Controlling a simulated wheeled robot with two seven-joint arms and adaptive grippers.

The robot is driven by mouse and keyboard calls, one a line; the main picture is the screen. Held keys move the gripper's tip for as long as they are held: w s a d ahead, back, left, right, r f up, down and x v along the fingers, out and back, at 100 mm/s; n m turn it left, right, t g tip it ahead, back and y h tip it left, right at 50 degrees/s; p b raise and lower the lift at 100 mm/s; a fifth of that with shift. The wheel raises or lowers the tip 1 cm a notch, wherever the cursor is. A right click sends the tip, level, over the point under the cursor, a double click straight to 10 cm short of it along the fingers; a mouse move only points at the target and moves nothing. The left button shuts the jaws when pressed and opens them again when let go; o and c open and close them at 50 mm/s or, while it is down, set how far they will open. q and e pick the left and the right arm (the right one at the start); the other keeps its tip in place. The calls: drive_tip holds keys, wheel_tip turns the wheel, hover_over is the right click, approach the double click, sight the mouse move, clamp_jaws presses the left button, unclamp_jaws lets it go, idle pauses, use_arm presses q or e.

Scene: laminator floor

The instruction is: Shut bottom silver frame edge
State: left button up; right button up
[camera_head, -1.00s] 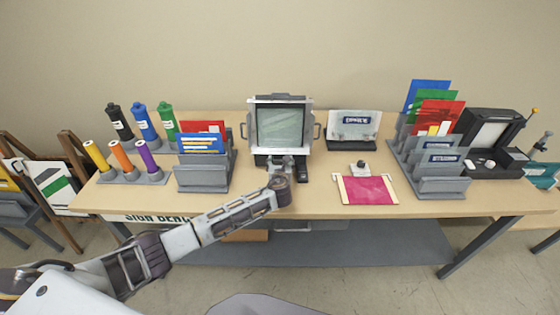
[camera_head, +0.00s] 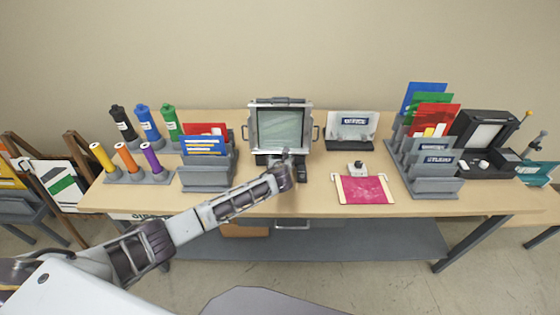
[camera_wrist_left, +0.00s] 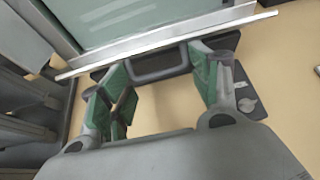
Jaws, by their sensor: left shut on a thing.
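The silver frame (camera_head: 252,130) stands upright at the back middle of the table around a grey-green panel (camera_head: 280,128). Its bottom silver edge (camera_wrist_left: 165,42) runs slantwise across the top of the left wrist view. A dark grey loop handle (camera_wrist_left: 160,66) sits just below that edge. My left gripper (camera_head: 288,157) is at the bottom middle of the frame. The gripper hides part of the bottom edge in the head view. My right gripper is in neither view.
Colored bottles (camera_head: 143,120) and a card holder (camera_head: 206,180) stand left of the frame. A pink sheet (camera_head: 365,190) lies to the right in front of a sign stand (camera_head: 352,122). Card racks (camera_head: 430,187) and a black machine (camera_head: 485,135) stand farther right.

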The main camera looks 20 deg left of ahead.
use_arm(q)
drive_tip(key=shift+w+d+r+g+h+p, duration=0.1)
drive_tip(key=shift+w+r+g+h+p, duration=0.1)
drive_tip(key=shift+r+g+p, duration=0.25)
drive_tip(key=shift+w+d+r+g+h+p, duration=0.1)
drive_tip(key=shift+r+g+h+p, duration=0.1)
drive_tip(key=shift+r+g, duration=0.35)
drive_tip(key=shift+c, duration=0.3)
drive_tip(key=shift+r+g, duration=0.15)
drive_tip(key=shift+g, duration=0.35)
drive_tip(key=c, duration=0.4)
clamp_jaws()
drive_tip(key=shift+c, duration=0.4)
unclamp_jaws()
drive_tip(key=shift+w+f+g, duration=0.25)
drive_tip(key=shift+f+g, duration=0.05)
drive_tip(key=shift+g, duration=0.1)
drive_tip(key=o, duration=0.7)
drive_tip(key=shift+s+a+r, duration=0.1)
drive_tip(key=shift+a, duration=0.05)
drive_tip(key=o, duration=0.6)
drive_tip(key=shift+w+f, duration=0.2)
drive_tip(key=shift+f, duration=0.05)
drive_tip(key=shift+o, duration=0.2)
drive_tip(key=a+v, duration=0.1)
drive_tip(key=v, duration=1.1)
drive_tip(key=shift+s+r, duration=0.2)
drive_tip(key=shift+s, duration=0.25)
